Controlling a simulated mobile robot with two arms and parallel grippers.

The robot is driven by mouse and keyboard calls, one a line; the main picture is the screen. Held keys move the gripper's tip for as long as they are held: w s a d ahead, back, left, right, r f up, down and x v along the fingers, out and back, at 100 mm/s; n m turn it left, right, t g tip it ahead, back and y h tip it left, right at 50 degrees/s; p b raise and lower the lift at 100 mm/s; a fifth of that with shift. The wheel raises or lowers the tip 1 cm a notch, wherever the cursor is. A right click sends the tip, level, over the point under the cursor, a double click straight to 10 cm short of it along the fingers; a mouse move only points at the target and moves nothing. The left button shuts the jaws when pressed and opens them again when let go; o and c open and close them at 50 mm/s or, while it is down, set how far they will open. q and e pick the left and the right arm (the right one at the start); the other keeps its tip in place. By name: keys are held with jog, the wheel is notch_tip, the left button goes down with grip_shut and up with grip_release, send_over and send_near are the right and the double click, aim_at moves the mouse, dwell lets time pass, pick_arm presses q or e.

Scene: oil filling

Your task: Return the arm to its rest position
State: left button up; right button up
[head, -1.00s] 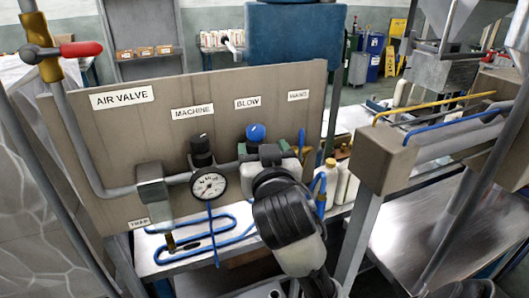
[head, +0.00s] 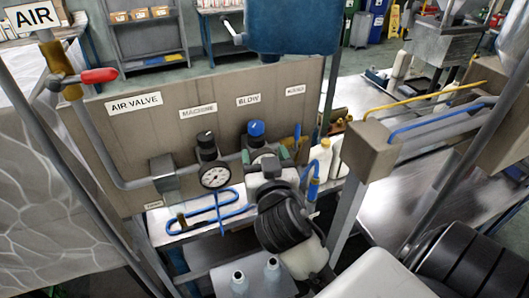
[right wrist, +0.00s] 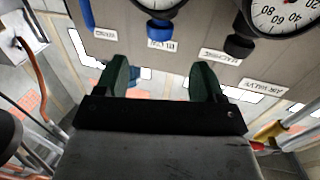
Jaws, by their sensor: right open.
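My right arm reaches up from the bottom of the head view to the air valve panel (head: 110,135). My right gripper (head: 268,160) is in front of the panel's lower right part, below the blue-topped regulator (head: 256,130). In the right wrist view, the gripper (right wrist: 160,80) has its two green fingers wide apart, with nothing between them. The panel shows upside down beyond the fingers, with gauges at the top. Whether the gripper touches the regulator cannot be told. My left gripper is not in view.
A black-topped regulator (head: 207,146) with a gauge (head: 215,176) and blue hose (head: 205,217) are left of my arm. White bottles (head: 322,158) stand to its right. A red-handled valve (head: 98,75) is at upper left. A metal table (head: 400,205) lies right.

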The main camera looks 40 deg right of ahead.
jog(key=shift+f, duration=0.1)
dwell(0.3)
jog(key=s+a+f+n+g+y, duration=0.4)
jog(key=s+f+g, duration=0.4)
jog(key=f, duration=0.4)
jog(key=s+a+f+n+g+y, duration=0.3)
jog(key=s+f+g+y, duration=0.15)
jog(key=s+f, duration=0.6)
notch_tip(320, 180, down, 32)
jog(key=g+b, duration=0.2)
jog(key=b, duration=0.5)
jog(key=s+d+f+b, duration=0.1)
jog(key=s+f+b, duration=0.1)
jog(key=s+f, duration=0.6)
jog(key=s+d+f+b, duration=0.1)
jog(key=s+f+b, duration=0.2)
jog(key=s+f, duration=0.5)
notch_tip(320, 180, down, 5)
jog(key=shift+s+d+f+g+h, duration=0.2)
jog(key=shift+s+d+g+h, duration=0.15)
jog(key=shift+g+h, duration=0.1)
